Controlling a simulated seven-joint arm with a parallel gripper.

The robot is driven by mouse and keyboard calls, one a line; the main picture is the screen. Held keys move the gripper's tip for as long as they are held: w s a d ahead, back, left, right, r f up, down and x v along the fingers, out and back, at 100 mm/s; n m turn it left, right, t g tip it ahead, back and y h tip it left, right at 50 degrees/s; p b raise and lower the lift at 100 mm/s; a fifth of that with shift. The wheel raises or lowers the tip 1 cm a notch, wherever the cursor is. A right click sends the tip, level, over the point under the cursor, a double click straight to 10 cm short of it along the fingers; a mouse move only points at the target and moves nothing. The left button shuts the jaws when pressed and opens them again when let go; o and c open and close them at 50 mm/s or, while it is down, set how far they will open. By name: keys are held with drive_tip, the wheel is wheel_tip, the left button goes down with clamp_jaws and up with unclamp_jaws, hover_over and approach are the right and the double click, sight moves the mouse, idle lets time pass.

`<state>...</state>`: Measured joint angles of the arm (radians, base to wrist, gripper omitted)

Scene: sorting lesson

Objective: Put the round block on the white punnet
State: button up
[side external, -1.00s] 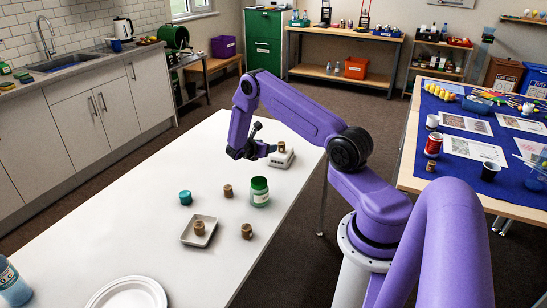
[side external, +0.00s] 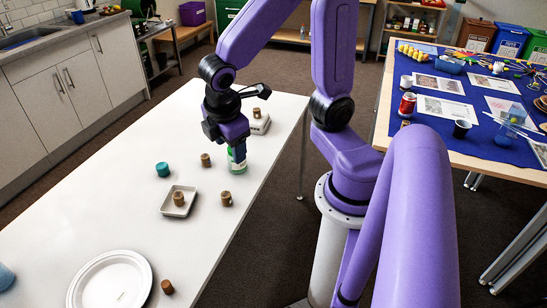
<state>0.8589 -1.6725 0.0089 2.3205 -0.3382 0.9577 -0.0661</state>
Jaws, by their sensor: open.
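A small white square tray, which looks like the punnet (side external: 166,208), lies mid-table with a brown cylindrical block (side external: 179,198) in it. Similar brown blocks stand nearby: one behind it (side external: 206,160), one to its right (side external: 226,198), and one by the plate (side external: 167,287). A teal round piece (side external: 163,169) stands behind the tray. I cannot tell which is the round block. My gripper (side external: 232,144) is open, pointing down at the green-and-white jar (side external: 238,163), whose top it hides. I cannot tell whether they touch.
A low white box-like thing (side external: 260,126) with a brown block (side external: 257,112) on it stands behind the jar. A white plate (side external: 112,282) lies at the front, and a blue object (side external: 5,277) is at the left edge.

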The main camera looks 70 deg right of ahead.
drive_tip(key=s+a+y, duration=0.1)
drive_tip(key=s, duration=0.4)
drive_tip(key=s+a+r+g+y, duration=0.1)
drive_tip(key=s+a+y, duration=0.1)
drive_tip(key=s, duration=0.4)
drive_tip(key=shift+s+r+y, duration=0.25)
drive_tip(key=shift+r+y, duration=0.05)
